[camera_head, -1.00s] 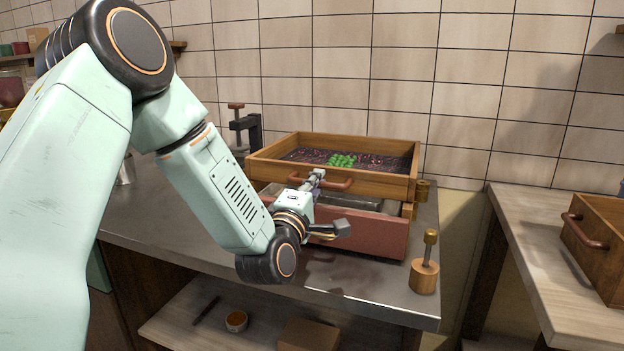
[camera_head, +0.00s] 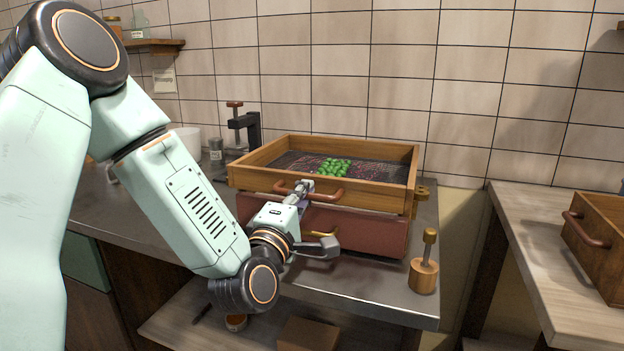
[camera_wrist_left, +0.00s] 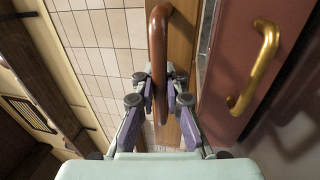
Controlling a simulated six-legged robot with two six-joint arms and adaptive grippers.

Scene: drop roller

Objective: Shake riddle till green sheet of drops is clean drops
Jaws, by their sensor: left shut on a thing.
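The riddle, a square wooden frame (camera_head: 385,200) with a dark mesh floor, sits above a red-brown drawer-like box (camera_head: 370,232) on the metal bench. A clump of green drops (camera_head: 333,168) lies on the mesh, with small reddish bits (camera_head: 375,172) spread around it. My left gripper (camera_head: 303,188) is shut on the riddle's brown front handle (camera_head: 327,196). In the left wrist view, the gripper's fingers (camera_wrist_left: 161,82) close around this handle (camera_wrist_left: 158,42). The box's brass handle (camera_wrist_left: 255,68) is beside it, apart from the fingers. My right gripper is not seen.
A wooden stand with a brass-topped peg (camera_head: 424,272) stands at the bench's front right corner. A dark clamp (camera_head: 245,130) stands behind the riddle's left side. Another wooden tray (camera_head: 600,240) is on the right table, across a gap.

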